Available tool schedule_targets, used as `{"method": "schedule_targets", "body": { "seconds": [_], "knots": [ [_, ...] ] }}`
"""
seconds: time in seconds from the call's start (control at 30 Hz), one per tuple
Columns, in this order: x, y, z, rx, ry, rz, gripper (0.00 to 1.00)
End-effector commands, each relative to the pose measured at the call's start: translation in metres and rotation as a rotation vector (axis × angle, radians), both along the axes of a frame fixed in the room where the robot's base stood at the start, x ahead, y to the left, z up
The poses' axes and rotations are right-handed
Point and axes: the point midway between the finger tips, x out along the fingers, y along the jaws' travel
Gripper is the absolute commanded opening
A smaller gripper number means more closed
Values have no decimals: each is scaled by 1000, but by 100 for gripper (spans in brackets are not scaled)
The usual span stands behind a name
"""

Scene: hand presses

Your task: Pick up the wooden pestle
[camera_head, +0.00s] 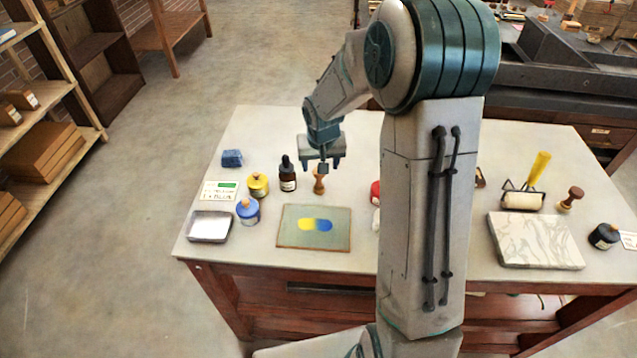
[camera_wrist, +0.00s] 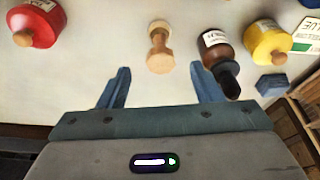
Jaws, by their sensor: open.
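The wooden pestle (camera_head: 319,186) stands on the pale table beside the dark dropper bottle (camera_head: 288,176). In the head view its top is partly hidden by my gripper (camera_head: 322,164), which hangs over it. In the wrist view the pestle (camera_wrist: 159,50) shows light wood with a darker waist, beyond and between the two blue fingers of my gripper (camera_wrist: 163,86). The fingers are apart with nothing between them. The dropper bottle (camera_wrist: 218,58) is close to the right finger in that view.
A yellow jar (camera_head: 258,186), a blue jar (camera_head: 248,212) and a metal tray (camera_head: 209,227) are left of the pestle. A board with a yellow-blue patch (camera_head: 290,238) lies in front. A red jar (camera_wrist: 38,24) is on the pestle's other side. A roller (camera_head: 522,200) and marbled slab (camera_head: 535,240) are farther right.

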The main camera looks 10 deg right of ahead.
Motion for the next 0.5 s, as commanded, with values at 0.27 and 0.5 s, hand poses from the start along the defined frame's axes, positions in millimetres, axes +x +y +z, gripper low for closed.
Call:
{"method": "schedule_targets", "body": {
  "seconds": [0.27,0.5],
  "knots": [
    [11,0,-32,0,3,1,59],
    [15,-1,-46,0,-1,1,59]
  ]
}}
